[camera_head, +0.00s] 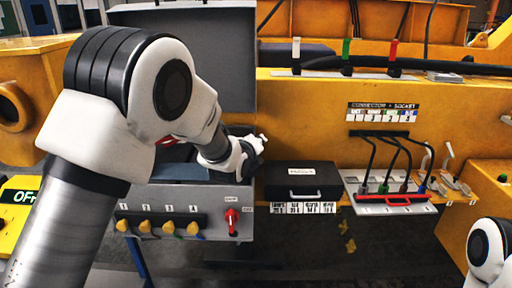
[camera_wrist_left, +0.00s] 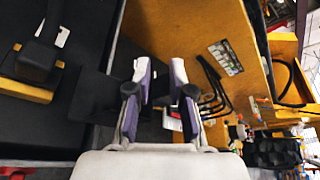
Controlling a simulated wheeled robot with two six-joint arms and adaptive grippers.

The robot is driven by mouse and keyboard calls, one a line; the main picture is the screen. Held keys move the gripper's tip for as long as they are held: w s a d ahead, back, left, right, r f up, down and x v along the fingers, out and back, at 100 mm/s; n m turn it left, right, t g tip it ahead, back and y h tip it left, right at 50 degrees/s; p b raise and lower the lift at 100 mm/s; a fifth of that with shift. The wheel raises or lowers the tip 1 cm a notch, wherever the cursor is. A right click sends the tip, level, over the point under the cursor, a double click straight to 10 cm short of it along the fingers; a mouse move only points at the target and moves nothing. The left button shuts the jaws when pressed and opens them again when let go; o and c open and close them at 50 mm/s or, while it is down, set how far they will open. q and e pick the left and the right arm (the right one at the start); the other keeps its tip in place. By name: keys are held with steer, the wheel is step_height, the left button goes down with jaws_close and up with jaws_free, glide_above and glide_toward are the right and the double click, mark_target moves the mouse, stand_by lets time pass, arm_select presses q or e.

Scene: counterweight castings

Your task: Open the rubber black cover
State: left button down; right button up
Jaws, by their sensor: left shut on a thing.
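A black cover piece (camera_wrist_left: 95,98) shows in the left wrist view as a dark flat sheet reaching to my left gripper (camera_wrist_left: 160,72). The fingers stand a little apart with dark material between them, and they are shut on it. In the head view my left gripper (camera_head: 256,148) is at the right end of the grey control box (camera_head: 170,195), just above and left of the black case. My arm and hand hide most of the cover there. My right arm shows only as a joint at the lower right; its gripper is out of view.
A closed black case (camera_head: 300,192) with a handle sits right of the grey box. A socket panel (camera_head: 362,207) with several cabled plugs is further right. A red switch (camera_head: 232,222) and yellow knobs line the box front. A grey upright panel (camera_head: 225,50) stands behind.

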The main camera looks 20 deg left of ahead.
arm_select(q)
steer(key=shift+w+d+f, duration=0.1)
steer(key=shift+d+f, duration=0.05)
steer(key=shift+d, duration=0.15)
arm_select(e)
steer(key=shift+w+d+f, duration=0.1)
steer(key=shift+d+f, duration=0.15)
steer(key=shift+f, duration=0.05)
arm_select(q)
steer(key=c, duration=1.3)
jaws_free()
steer(key=shift+w+d, duration=0.1)
steer(key=shift+c, duration=0.2)
steer(key=shift+w+d+f, duration=0.1)
steer(key=shift+w+d, duration=0.05)
steer(key=shift+d, duration=0.05)
steer(key=shift+s+a, duration=0.1)
steer(key=shift+s, duration=0.3)
steer(key=v, duration=1.1)
arm_select(e)
steer(key=shift+d, duration=0.1)
steer(key=shift+w, duration=0.1)
